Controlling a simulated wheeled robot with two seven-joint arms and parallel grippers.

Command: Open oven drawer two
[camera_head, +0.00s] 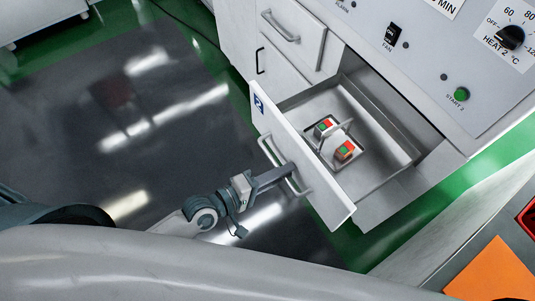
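Oven drawer two (312,165), a white-fronted drawer with a blue label marked 2 (258,104), stands pulled well out of the cabinet. Its metal bar handle (268,148) is on the outer face of the front. My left gripper (288,171) is at the middle of this handle, its dark fingers close together and seemingly shut on the bar. Inside the drawer is a small tray with a wire handle (340,130) and two red-and-green blocks (345,150). My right gripper is not in view.
Another closed drawer with a handle (280,27) is beside drawer two, up and left. The control panel above has a FAN switch (391,37), a heat knob (511,37) and a green start button (461,94). An orange surface (495,272) is at lower right. The dark floor at left is clear.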

